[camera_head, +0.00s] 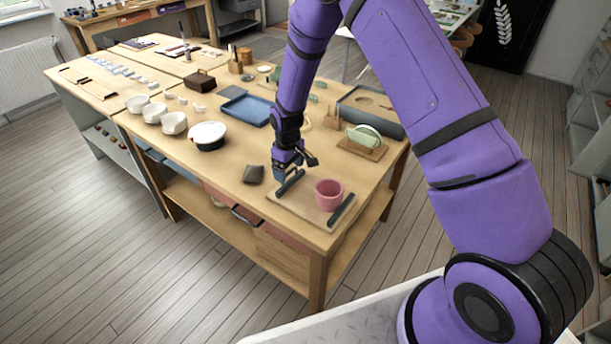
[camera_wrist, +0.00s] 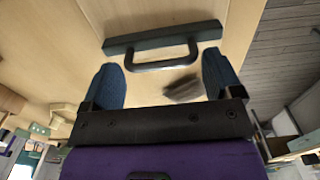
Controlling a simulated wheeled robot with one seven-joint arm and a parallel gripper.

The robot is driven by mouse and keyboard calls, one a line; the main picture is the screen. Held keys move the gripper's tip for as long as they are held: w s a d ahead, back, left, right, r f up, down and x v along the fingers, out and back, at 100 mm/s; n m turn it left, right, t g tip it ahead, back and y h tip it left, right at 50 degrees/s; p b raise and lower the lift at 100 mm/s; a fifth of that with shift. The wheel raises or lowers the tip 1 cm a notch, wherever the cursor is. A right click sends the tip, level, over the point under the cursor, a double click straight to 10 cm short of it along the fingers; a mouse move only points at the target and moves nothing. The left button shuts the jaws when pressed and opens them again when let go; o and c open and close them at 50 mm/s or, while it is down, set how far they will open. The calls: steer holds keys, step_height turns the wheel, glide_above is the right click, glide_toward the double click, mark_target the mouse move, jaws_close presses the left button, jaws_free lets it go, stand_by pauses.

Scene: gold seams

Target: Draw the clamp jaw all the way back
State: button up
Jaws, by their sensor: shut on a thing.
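The clamp jaw (camera_head: 291,182) is a dark bar on a light board (camera_head: 301,209), to the left of a pink cup (camera_head: 328,196). A gap shows between the jaw and the cup. A second dark bar (camera_head: 342,209) stands on the cup's right side. In the wrist view the jaw (camera_wrist: 160,37) carries a dark U-shaped handle (camera_wrist: 162,66). My gripper (camera_head: 290,163) is low over the board's left end, at the jaw. The exact contact is hard to see.
A small dark olive block (camera_head: 253,174) lies left of the board, near the table edge. A rack with green plates (camera_head: 365,141) stands behind to the right. White bowls (camera_head: 174,123) and a blue tray (camera_head: 246,110) are farther back. The board lies close to the table's front corner.

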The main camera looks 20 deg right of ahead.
steer(key=shift+w+a, duration=0.65)
steer(key=shift+w, duration=0.25)
steer(key=shift+r, duration=0.1)
steer(key=o, duration=1.1)
steer(key=shift+w, duration=0.1)
step_height(320, 180, up, 11)
